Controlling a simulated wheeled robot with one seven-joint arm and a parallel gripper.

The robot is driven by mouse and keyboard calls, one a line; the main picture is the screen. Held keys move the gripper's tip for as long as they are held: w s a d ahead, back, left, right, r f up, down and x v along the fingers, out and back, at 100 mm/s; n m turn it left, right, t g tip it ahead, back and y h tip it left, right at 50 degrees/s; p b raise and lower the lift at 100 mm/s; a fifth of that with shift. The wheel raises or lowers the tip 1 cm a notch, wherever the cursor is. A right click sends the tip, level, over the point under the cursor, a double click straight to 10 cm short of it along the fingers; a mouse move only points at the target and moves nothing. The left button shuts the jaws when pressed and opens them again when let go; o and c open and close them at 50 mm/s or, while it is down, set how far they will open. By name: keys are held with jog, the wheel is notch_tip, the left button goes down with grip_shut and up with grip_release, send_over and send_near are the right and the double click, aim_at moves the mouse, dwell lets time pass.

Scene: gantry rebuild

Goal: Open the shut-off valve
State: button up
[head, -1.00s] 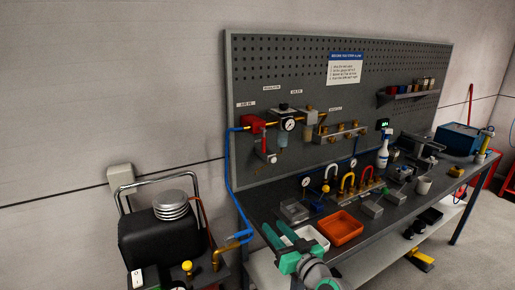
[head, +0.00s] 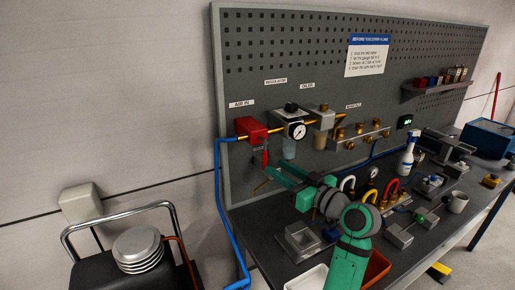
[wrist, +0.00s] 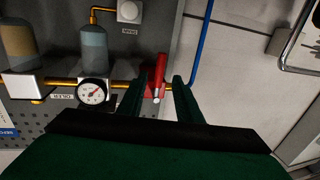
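The red shut-off valve (head: 251,130) is on the pegboard below the AIR IN label, with the blue hose on its left. Its red lever (head: 265,157) points down. My gripper (head: 268,180) is just in front of and below the valve, reaching up from the lower right. In the wrist view, my gripper (wrist: 158,90) is open, with one finger on each side of the red lever (wrist: 161,66). Gaps show beside the lever, so the fingers look apart from it. How deep the lever lies between them I cannot tell.
The regulator with its round gauge (head: 297,131) sits right of the valve; the gauge also shows in the wrist view (wrist: 92,92). The blue hose (head: 219,195) runs down the board's left edge. A metal box (head: 299,238) and an orange tray (head: 376,268) stand on the bench below.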

jog(key=x, duration=1)
jog(key=shift+w+a, duration=0.2)
jog(key=shift+w, duration=0.05)
jog(key=shift+c, duration=0.6)
grip_shut()
